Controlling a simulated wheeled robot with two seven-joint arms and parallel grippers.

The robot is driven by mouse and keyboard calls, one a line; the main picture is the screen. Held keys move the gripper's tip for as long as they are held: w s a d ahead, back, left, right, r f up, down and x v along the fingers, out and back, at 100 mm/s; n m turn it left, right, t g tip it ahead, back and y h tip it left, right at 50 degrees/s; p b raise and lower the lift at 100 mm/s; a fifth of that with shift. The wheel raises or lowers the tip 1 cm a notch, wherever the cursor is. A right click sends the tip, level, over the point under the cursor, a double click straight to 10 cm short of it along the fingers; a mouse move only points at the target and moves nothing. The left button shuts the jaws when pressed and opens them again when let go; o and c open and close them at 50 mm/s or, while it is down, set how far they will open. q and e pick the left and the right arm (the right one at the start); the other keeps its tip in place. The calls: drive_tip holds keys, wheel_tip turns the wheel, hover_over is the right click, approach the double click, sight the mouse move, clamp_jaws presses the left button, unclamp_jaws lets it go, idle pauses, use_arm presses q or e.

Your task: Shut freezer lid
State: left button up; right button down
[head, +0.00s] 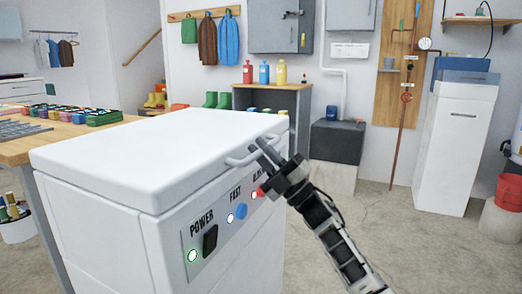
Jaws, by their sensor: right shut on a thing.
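The white chest freezer (110,235) stands in front of me in the head view. Its white lid (165,150) lies flat across the top, and I see no clear gap along its visible edges. A light handle (236,162) sticks out from the lid's front edge. My right gripper (264,150) is at this handle and shut on it, its arm coming in from the lower right. The gripper partly hides the handle and the panel's right end. My left gripper is not in view.
The freezer's front panel (220,228) has a black power switch, a blue knob and lights. A wooden table (30,148) with small colourful items stands close on the left. Grey floor (415,250) is open on the right, with a red bucket (509,192) at the far edge.

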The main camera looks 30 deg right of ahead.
drive_tip(key=shift+a+f, duration=0.1)
drive_tip(key=shift+f, duration=0.4)
drive_tip(key=c, duration=1.8)
unclamp_jaws()
drive_tip(key=shift+o, duration=0.2)
